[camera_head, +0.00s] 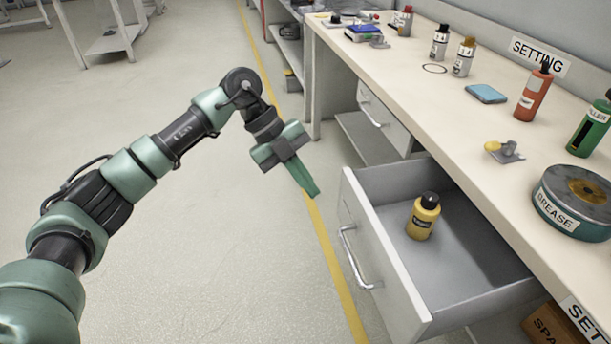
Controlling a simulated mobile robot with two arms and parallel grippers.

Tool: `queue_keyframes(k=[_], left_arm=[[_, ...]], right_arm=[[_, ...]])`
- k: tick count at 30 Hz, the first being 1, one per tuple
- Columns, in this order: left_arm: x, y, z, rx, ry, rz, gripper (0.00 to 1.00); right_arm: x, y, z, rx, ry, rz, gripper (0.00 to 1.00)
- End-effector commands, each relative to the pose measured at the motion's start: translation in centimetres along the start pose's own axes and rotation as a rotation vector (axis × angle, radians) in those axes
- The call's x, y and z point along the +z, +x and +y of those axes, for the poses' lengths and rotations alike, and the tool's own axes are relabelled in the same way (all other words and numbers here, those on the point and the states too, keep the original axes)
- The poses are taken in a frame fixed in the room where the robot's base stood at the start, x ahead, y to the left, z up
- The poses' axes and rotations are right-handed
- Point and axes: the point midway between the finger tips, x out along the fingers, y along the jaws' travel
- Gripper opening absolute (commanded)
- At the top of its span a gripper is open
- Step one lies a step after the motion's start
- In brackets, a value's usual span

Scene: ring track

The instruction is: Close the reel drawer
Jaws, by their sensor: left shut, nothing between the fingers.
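The drawer (383,262) is pulled well out from under the workbench on the right. Its grey front faces left and carries a metal bar handle (354,258). A yellow bottle (423,217) with a black cap stands upright inside it. No label saying "reel" is readable on the drawer. My left gripper (312,191) is shut and empty, pointing down, to the upper left of the drawer front and apart from it. My right gripper is not in view.
The workbench top (395,68) holds several bottles, a grease tin (574,202), a blue pad (486,94) and small parts. Another drawer (382,117) farther back looks shut. A cardboard box (550,325) lies below the bench. The floor left of the drawer is clear.

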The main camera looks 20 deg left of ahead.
Motion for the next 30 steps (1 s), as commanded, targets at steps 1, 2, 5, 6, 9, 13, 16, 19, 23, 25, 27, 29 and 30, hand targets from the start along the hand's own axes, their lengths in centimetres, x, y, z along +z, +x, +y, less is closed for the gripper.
queue_keyframes(k=[1, 2, 5, 6, 9, 13, 16, 19, 23, 25, 27, 29, 30], left_arm=[[-0.1, 1.5, 0.1, 0.002, 0.002, 0.005, 0.0], [0.0, 2.1, 0.1, 0.001, 0.002, 0.004, 0.0], [-0.1, 4.3, 0.1, 0.0, 0.002, 0.005, 0.0], [-0.1, 5.1, 0.1, 0.001, 0.002, 0.004, 0.0], [-0.2, 6.0, -1.3, -0.004, 0.006, 0.004, 0.0], [-0.1, 6.7, -2.7, -0.003, 0.003, 0.002, 0.0], [-0.1, 7.0, -3.3, -0.003, 0.002, 0.002, 0.0], [-0.1, 7.1, -3.6, -0.002, 0.002, 0.002, 0.0], [-0.1, 7.1, -3.6, -0.002, 0.002, 0.002, 0.0], [-0.1, 7.1, -3.6, -0.002, 0.002, 0.002, 0.0], [-0.1, 7.1, -3.6, -0.002, 0.002, 0.002, 0.0], [-0.1, 7.1, -3.6, -0.002, 0.002, 0.002, 0.0], [-0.1, 7.1, -3.7, -0.002, 0.002, 0.002, 0.0]], right_arm=[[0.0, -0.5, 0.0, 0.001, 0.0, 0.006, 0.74], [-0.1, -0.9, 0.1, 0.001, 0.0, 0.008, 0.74], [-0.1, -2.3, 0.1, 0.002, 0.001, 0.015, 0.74], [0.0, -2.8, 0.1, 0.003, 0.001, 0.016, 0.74], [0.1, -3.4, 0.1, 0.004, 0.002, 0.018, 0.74], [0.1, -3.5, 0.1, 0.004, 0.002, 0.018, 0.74], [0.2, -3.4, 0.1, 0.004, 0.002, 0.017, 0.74], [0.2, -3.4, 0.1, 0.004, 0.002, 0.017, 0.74], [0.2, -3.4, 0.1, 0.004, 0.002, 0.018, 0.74], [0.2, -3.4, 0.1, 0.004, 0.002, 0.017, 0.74], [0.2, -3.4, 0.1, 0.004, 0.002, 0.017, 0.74], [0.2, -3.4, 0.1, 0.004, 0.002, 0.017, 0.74], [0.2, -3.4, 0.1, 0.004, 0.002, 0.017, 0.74]])
